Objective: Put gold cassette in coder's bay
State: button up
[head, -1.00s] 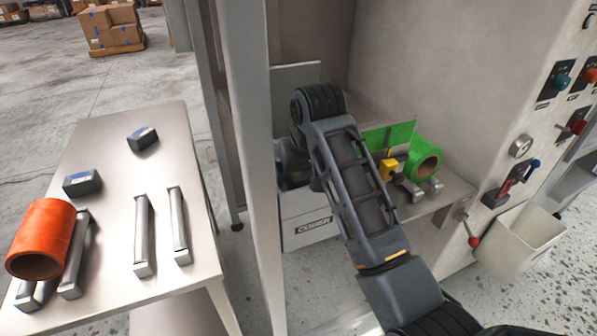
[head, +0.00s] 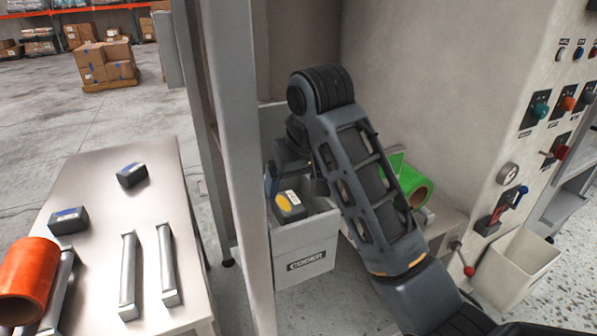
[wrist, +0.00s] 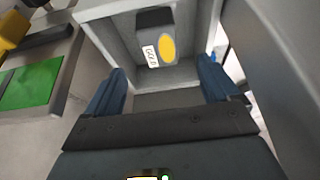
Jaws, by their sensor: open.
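The gold cassette (head: 289,207) is a dark block with a yellow oval. It sits inside the open-topped, light grey coder's bay (head: 306,262), whose front reads CODER. In the wrist view the cassette (wrist: 157,42) shows its GOLD label and yellow oval, towards the far wall of the bay (wrist: 100,12). My gripper (wrist: 162,85) is open, with its blue fingers apart and nothing between them, on the near side of the cassette. In the head view my arm hides most of the gripper and the right part of the bay.
A side table (head: 95,205) at left holds two dark cassettes, (head: 132,175) and (head: 68,221), metal bars and an orange roll (head: 27,280). A grey post (head: 238,150) stands left of the bay; a control panel is at right.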

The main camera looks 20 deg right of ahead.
jog(key=v, duration=0.2)
jog(key=shift+s+r, duration=0.1)
jog(key=shift+r, duration=0.3)
jog(key=shift+s+f, duration=0.1)
jog(key=shift+s, duration=0.15)
jog(key=shift+s, duration=0.1)
dwell(0.4)
